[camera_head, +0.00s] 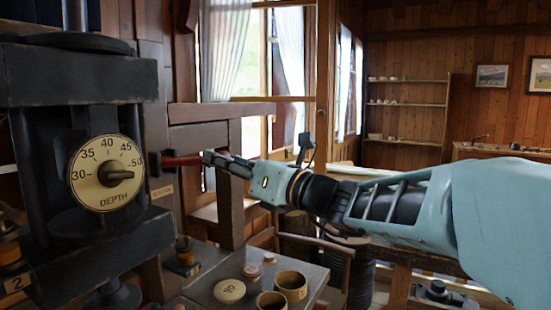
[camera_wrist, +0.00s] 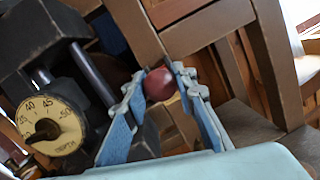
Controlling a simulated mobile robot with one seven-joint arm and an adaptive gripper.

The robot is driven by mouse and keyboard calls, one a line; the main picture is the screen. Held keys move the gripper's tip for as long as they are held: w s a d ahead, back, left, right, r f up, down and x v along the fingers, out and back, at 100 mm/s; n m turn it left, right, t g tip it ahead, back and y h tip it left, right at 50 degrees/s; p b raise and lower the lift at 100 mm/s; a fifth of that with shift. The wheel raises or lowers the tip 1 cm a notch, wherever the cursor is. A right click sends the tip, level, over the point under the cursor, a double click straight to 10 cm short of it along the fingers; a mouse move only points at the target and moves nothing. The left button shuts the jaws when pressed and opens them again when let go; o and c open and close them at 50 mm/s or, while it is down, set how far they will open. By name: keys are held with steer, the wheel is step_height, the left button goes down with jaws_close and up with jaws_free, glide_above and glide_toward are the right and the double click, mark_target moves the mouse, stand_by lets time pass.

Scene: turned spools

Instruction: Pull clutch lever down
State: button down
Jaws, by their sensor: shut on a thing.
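The clutch lever (camera_head: 182,160) is a red bar sticking out to the right from a dark mount beside the machine. It lies nearly level. A small label plate (camera_head: 162,191) sits below it, its lettering too small to read surely. My gripper (camera_head: 206,157) reaches in from the right and is shut on the lever's outer end. In the wrist view the lever's rounded red end (camera_wrist: 160,84) sits between the two fingers. The fingers hide part of the lever.
The dark machine with a depth dial (camera_head: 107,173) stands close at left. A wooden post frame (camera_head: 237,190) rises behind my gripper. A shelf (camera_head: 405,105) stands far back.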

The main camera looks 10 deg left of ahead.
steer(key=shift+f+b, duration=0.7)
steer(key=shift+f, duration=0.65)
steer(key=c, duration=1.6)
jaws_free()
steer(key=shift+r, duration=0.2)
